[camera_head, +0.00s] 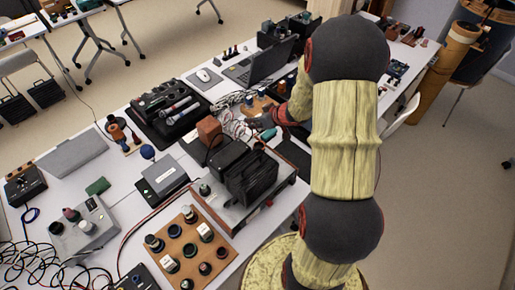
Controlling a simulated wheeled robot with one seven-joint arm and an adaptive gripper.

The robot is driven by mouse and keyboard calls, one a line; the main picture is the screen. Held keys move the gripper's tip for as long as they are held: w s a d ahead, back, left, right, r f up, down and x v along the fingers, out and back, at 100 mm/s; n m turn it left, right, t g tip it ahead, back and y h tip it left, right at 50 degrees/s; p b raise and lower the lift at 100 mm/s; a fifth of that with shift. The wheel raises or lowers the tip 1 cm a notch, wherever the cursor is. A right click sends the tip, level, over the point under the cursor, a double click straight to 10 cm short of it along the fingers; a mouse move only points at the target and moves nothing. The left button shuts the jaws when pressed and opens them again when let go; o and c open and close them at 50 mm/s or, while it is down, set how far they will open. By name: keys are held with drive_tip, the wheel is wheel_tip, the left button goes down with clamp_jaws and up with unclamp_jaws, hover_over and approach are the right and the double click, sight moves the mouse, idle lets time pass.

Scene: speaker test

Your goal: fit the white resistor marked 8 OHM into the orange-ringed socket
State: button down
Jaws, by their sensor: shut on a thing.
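My gripper (258,122) is at the far end of my arm, low over the middle of the table, beside a small wooden board with blue-topped parts (258,105). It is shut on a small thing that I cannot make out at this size. I cannot tell whether it is the white resistor marked 8 OHM. Small white labelled blocks (189,212) sit among dark round parts on a brown wooden board (217,259) at the front; their print is not readable. I cannot pick out an orange-ringed socket.
A tray with dark boxy devices (250,180) stands in front of my gripper, with a reddish-brown block (209,131) to its left. Loose wires (232,99) and a laptop (262,65) lie behind. My arm covers the table's right part.

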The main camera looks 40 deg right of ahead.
drive_tip(key=f+b, duration=0.1)
drive_tip(key=f, duration=0.2)
drive_tip(key=f+b, duration=0.2)
drive_tip(key=f, duration=0.2)
drive_tip(key=f+b, duration=0.2)
drive_tip(key=f, duration=0.2)
drive_tip(key=shift+w+d+f, duration=0.15)
drive_tip(key=shift+w, duration=0.2)
drive_tip(key=shift+b, duration=0.3)
drive_tip(key=shift+f, duration=0.3)
drive_tip(key=c, duration=1.5)
unclamp_jaws()
